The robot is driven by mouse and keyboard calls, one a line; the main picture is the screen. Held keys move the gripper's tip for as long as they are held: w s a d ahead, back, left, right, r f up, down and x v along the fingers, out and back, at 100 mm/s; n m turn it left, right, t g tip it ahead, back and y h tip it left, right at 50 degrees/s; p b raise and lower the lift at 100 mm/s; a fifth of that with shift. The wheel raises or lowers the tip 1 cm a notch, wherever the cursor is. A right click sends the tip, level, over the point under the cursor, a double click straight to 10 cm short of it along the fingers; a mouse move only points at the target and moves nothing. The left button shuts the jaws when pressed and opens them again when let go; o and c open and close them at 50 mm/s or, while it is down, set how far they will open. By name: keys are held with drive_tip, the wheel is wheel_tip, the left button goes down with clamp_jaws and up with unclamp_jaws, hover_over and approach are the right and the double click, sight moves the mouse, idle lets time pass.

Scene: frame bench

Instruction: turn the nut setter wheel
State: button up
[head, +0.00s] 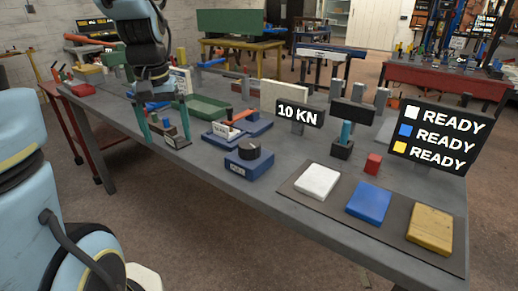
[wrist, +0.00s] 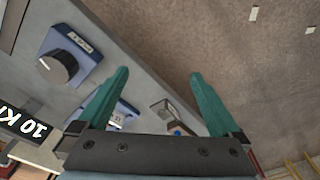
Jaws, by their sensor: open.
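A black round knob (head: 250,151) sits on a blue box (head: 248,167) with a small white label too small to read. It is the most wheel-like part I see, but I cannot confirm that it is the nut setter wheel. In the wrist view the knob (wrist: 57,68) is at the upper left on its blue box (wrist: 82,48), beyond and left of my fingers. My gripper (head: 163,122) is open and empty, its green fingers pointing down above the bench, left of the knob. The fingers also show in the wrist view (wrist: 159,74).
A small device (head: 176,138) lies by my fingers. A 10 KN sign (head: 300,113) stands behind the knob. White, blue (head: 369,202) and yellow pads lie right. The bench front is clear.

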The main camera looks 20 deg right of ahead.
drive_tip(key=d+m+b, duration=0.2)
drive_tip(key=d+b, duration=0.1)
drive_tip(key=d, duration=0.8)
wheel_tip(320, 180, up, 3)
drive_tip(key=m+g+b, duration=0.1)
drive_tip(key=m+b, duration=0.1)
drive_tip(key=b, duration=0.1)
hover_over(249, 143)
wheel_tip(249, 143, down, 10)
drive_tip(key=shift+s+f+p, duration=0.1)
drive_tip(key=shift+f+p, duration=0.1)
drive_tip(key=shift+p, duration=0.4)
drive_tip(key=c, duration=1.3)
drive_tip(key=shift+r+m+p, duration=0.2)
drive_tip(key=shift+m+p, duration=0.4)
drive_tip(key=shift+m, duration=0.1)
drive_tip(key=shift+f+m+p, duration=0.15)
drive_tip(key=shift+m+p, duration=0.25)
drive_tip(key=shift+m, duration=0.9)
drive_tip(key=o, duration=1.3)
